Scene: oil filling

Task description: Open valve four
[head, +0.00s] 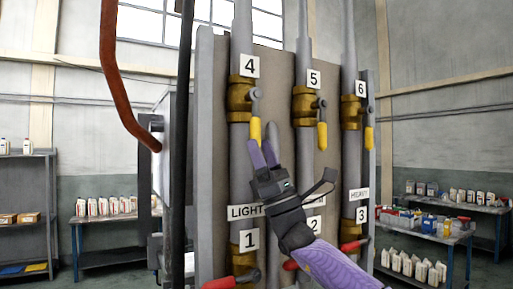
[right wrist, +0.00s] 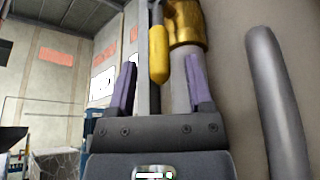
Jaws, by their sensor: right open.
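Valve four (head: 238,96) is a brass valve on the left grey pipe, under the label 4 (head: 249,66). Its yellow lever handle (head: 256,131) hangs straight down. My right gripper (head: 262,153) is open just below that handle, with its purple fingers pointing up. In the right wrist view the yellow handle (right wrist: 158,58) shows between the two spread fingers of my right gripper (right wrist: 160,64), with a gap on each side. The brass valve body (right wrist: 187,22) is above and to the right. My left gripper is not in view.
Valve five (head: 306,106) and valve six (head: 351,112) stand to the right, their yellow handles also down. Lower valves have red handles (head: 232,282). A grey upright bar (right wrist: 275,95) is close on the right in the wrist view. Shelves with bottles stand behind.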

